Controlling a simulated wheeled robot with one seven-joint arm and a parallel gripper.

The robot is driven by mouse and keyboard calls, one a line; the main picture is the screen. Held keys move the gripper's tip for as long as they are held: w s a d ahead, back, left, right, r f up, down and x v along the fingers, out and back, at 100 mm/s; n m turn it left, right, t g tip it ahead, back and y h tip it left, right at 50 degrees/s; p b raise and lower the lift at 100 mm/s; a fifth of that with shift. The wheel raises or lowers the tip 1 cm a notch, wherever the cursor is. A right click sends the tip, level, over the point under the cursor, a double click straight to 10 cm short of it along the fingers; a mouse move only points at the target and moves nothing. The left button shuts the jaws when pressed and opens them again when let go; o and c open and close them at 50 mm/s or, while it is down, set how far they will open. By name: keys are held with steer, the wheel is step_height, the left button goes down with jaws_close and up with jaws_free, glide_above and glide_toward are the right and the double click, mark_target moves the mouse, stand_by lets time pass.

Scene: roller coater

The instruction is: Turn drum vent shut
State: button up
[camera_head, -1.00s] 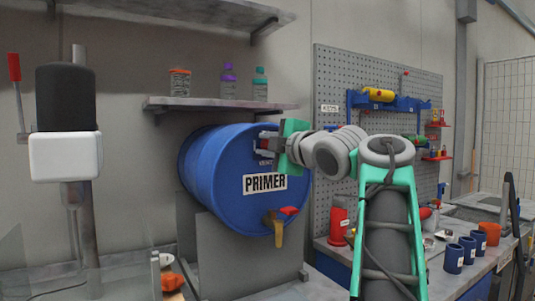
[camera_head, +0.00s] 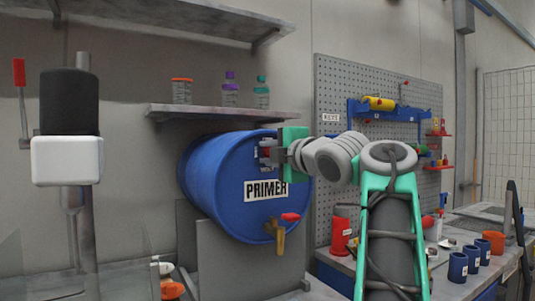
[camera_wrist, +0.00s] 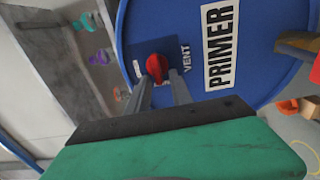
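A blue drum (camera_head: 225,190) labelled PRIMER lies on its side on a grey stand. Its vent is a red knob (camera_wrist: 157,67) on a dark blue plate marked VENT, near the top of the drum face. My gripper (camera_head: 266,152) is at this vent in the head view and hides most of it. In the wrist view my gripper's two grey fingers (camera_wrist: 161,78) are apart, with the red knob at and between their tips. A small gap seems to show beside the right finger; contact is unclear.
A brass tap (camera_head: 279,238) with a red handle sticks out low on the drum face. A shelf (camera_head: 215,111) with several jars is above the drum. A pegboard (camera_head: 335,90) and a bench with blue cups (camera_head: 458,267) are at the right.

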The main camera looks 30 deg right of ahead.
steer(key=shift+o, duration=0.3)
steer(key=shift+d+f, duration=0.1)
steer(key=shift+d, duration=0.1)
steer(key=shift+a, duration=0.15)
steer(key=s, duration=0.7)
steer(key=shift+s+a, duration=0.25)
steer(key=shift+s, duration=0.15)
steer(key=shift+o, duration=0.2)
